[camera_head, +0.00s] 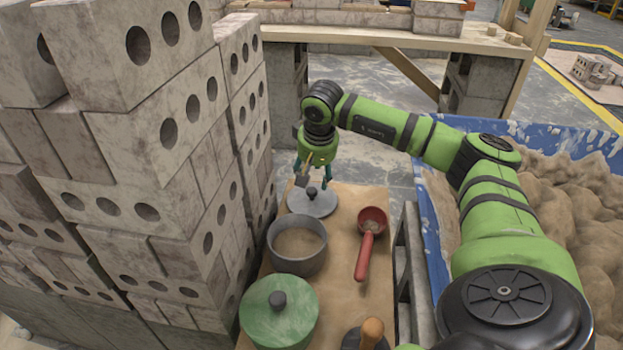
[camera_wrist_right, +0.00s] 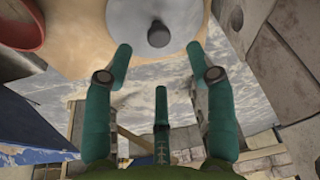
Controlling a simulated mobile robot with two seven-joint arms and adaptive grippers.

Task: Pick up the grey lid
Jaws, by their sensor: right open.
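The grey lid (camera_head: 325,206) is a flat round disc with a dark knob, at the far end of the wooden board. It also shows at the top of the right wrist view (camera_wrist_right: 125,22), with its knob (camera_wrist_right: 158,36) a little beyond the fingertips. My right gripper (camera_head: 312,172) is open and empty, just above and behind the lid. In the wrist view its teal fingers (camera_wrist_right: 158,52) are spread and apart from the knob. In the head view the gripper partly hides the lid's far side. My left gripper is not in view.
An open grey tub (camera_head: 283,261) stands in front of the lid, and a green-lidded tub (camera_head: 257,306) is nearer. A red scoop (camera_head: 366,250) lies right of them; a wooden handle (camera_head: 372,331) is nearest. Stacked bricks (camera_head: 190,130) wall the left; a blue sand container (camera_head: 428,215) is right.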

